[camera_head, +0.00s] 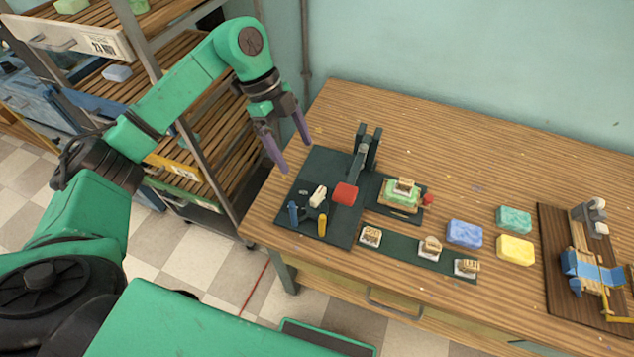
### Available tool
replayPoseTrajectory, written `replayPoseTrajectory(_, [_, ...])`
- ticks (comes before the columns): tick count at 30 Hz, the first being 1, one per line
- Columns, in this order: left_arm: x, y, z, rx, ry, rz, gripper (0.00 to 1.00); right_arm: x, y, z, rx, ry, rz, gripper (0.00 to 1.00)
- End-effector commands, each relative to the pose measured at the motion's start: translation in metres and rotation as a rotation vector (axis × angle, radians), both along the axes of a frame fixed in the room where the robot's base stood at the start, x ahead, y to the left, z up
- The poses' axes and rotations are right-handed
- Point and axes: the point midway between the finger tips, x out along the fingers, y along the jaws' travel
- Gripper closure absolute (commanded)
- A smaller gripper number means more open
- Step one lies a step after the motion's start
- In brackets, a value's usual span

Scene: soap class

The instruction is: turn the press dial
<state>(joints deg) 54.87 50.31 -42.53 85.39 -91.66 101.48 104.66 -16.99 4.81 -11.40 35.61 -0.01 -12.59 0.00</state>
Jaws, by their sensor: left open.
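A dark press (371,142) stands upright on a dark green baseplate (318,165) at the left end of the table. A grey arm slopes down from it towards a red block (345,194). A smaller red knob (428,199) sits at the right side of the fixture holding a green soap (395,193). I cannot tell for sure which part is the press dial. My left gripper (293,154) is open and empty, with its purple fingers pointing down over the baseplate's back left edge, apart from the press. My right gripper is not in view.
A blue peg (293,213), a yellow peg (322,226) and a cream piece (318,195) are on the baseplate. Several small stamps stand on a green strip (400,245). Blue, teal and yellow soaps lie right of it. A shelf rack (190,125) stands left. The table's back is clear.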

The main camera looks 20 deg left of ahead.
Motion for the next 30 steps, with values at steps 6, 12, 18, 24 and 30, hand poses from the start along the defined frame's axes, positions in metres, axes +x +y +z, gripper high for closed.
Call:
replayPoseTrajectory(6, [-0.007, -0.023, -0.049, -0.005, 0.005, -0.007, 0.05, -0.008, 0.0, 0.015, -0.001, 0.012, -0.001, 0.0])
replayPoseTrajectory(12, [-0.011, -0.042, -0.095, -0.008, 0.002, -0.008, 0.05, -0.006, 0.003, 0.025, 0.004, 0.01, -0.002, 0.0])
replayPoseTrajectory(18, [-0.012, -0.05, -0.117, -0.007, -0.002, -0.007, 0.05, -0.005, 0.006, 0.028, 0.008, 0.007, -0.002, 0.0])
replayPoseTrajectory(24, [-0.012, -0.05, -0.119, -0.007, -0.004, -0.008, 0.05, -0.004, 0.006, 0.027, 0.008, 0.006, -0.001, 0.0])
replayPoseTrajectory(30, [-0.012, -0.05, -0.118, -0.007, -0.004, -0.008, 0.7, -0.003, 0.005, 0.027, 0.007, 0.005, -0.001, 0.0])
